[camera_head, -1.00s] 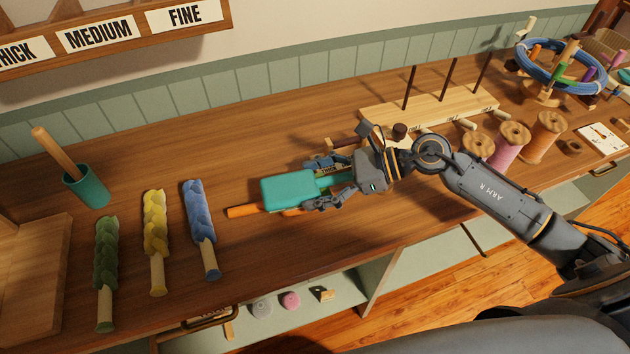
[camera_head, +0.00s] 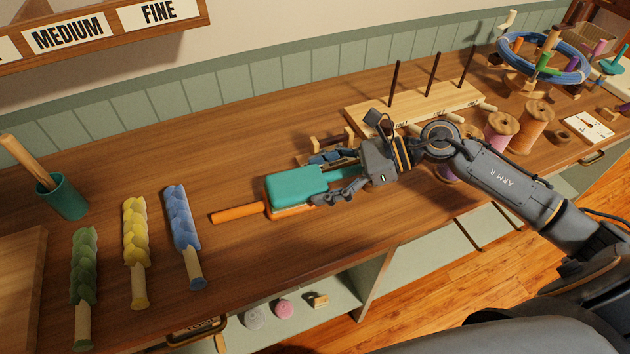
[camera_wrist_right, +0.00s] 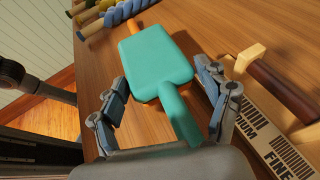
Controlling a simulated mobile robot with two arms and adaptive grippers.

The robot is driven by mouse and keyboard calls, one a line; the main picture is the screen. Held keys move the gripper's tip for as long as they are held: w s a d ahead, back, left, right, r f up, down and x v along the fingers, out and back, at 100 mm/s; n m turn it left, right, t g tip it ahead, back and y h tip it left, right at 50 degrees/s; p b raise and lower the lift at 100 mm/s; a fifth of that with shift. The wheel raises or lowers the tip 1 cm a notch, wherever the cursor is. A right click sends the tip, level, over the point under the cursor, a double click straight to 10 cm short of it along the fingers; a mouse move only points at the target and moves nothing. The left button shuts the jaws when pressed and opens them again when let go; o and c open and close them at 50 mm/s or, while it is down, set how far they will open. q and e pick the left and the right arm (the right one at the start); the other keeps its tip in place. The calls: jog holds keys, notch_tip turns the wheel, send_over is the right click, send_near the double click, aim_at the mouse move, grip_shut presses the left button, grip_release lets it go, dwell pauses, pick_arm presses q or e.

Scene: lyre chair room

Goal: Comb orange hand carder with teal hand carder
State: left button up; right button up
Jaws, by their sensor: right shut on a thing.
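The teal hand carder (camera_head: 297,184) lies with its flat back up over the orange hand carder (camera_head: 238,213). Its handle points right into my right gripper (camera_head: 340,181), which is shut on it. The orange carder's handle sticks out to the left, and a strip of its body shows along the teal pad's near edge; the rest is hidden. In the right wrist view the teal carder (camera_wrist_right: 156,62) extends away from my fingers, with the orange handle (camera_wrist_right: 134,27) beyond it. I cannot see the teeth or how closely they touch. My left gripper is not in view.
Green (camera_head: 85,265), yellow (camera_head: 136,240) and blue (camera_head: 181,222) braided fibre rolls lie to the left, near a teal cup (camera_head: 62,197). A pegged wooden rack (camera_head: 420,108) and spools (camera_head: 532,127) stand behind and right of my arm. Bench space in front is clear.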

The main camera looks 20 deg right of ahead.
aim_at(337, 173)
jog(key=shift+d+f+b, duration=0.1)
jog(key=shift+d+b, duration=0.65)
jog(key=shift+d, duration=0.65)
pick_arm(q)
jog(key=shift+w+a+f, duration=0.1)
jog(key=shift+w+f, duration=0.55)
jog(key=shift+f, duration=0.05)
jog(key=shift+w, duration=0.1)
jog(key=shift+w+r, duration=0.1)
pick_arm(e)
jog(key=shift+d+r, duration=0.1)
jog(key=shift+r, duration=0.15)
